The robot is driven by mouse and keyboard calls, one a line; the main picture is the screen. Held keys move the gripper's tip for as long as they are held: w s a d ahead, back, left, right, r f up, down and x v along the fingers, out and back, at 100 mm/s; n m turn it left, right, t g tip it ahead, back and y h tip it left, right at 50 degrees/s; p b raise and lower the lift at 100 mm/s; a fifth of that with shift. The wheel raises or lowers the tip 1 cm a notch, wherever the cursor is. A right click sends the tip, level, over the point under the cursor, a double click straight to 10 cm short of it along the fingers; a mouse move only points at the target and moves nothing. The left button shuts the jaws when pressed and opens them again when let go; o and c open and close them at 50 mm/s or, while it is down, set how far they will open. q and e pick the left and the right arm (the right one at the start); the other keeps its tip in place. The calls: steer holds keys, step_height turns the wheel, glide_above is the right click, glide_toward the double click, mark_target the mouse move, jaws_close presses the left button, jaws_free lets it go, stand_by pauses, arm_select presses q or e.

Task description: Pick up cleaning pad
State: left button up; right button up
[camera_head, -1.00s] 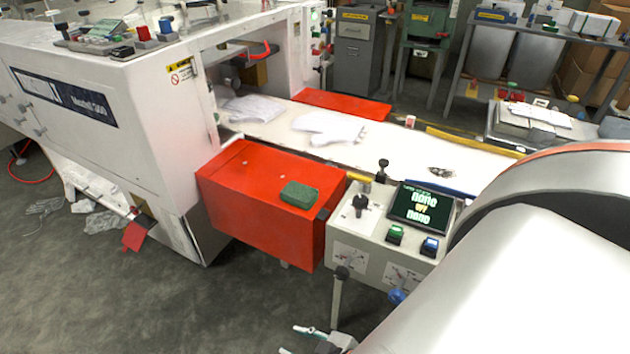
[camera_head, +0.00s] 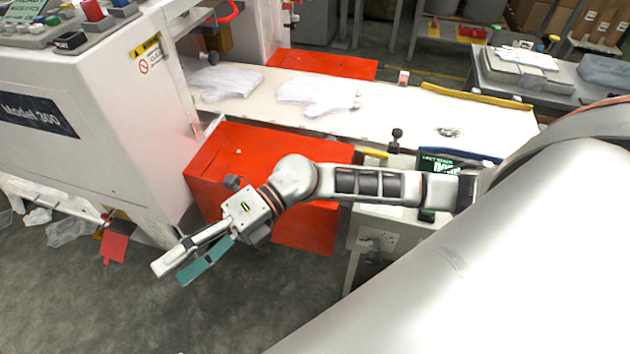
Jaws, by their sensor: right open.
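The cleaning pad does not show now; my right arm crosses the part of the red box (camera_head: 235,150) where a green pad lay before. My right gripper (camera_head: 175,270) reaches down-left past the front of the red box, in front of the white machine. Its pale finger and its teal-faced finger are apart, with nothing seen between them. The gripper appears over the grey floor. My left gripper is not in view.
A white machine (camera_head: 90,100) stands at the left. A white conveyor bed (camera_head: 390,110) holds two white gloves (camera_head: 318,95) behind the red box. Grey floor (camera_head: 230,310) lies open in front.

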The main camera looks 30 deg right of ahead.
steer(key=w+d+f+n+h, duration=0.25)
steer(key=d+f+h, duration=0.2)
steer(key=d, duration=0.35)
steer(key=w+d+f+n+h, duration=0.25)
steer(key=d+h, duration=0.35)
steer(key=d, duration=0.3)
steer(key=w+d+r+h, duration=0.1)
steer(key=w+d+h, duration=0.1)
steer(key=d, duration=0.4)
steer(key=w+d+r+t+h, duration=0.1)
steer(key=w+d, duration=0.1)
steer(key=d, duration=0.4)
steer(key=w+d+r+m+t+h+p, duration=0.1)
steer(key=w+d+h, duration=0.1)
steer(key=d, duration=0.4)
steer(key=shift+w+r+h, duration=0.1)
steer(key=shift+w+h, duration=0.25)
steer(key=shift+d, duration=0.35)
steer(key=shift+f, duration=0.5)
steer(key=f, duration=0.4)
steer(key=a+f, duration=0.1)
steer(key=f, duration=0.1)
steer(key=shift+f, duration=0.3)
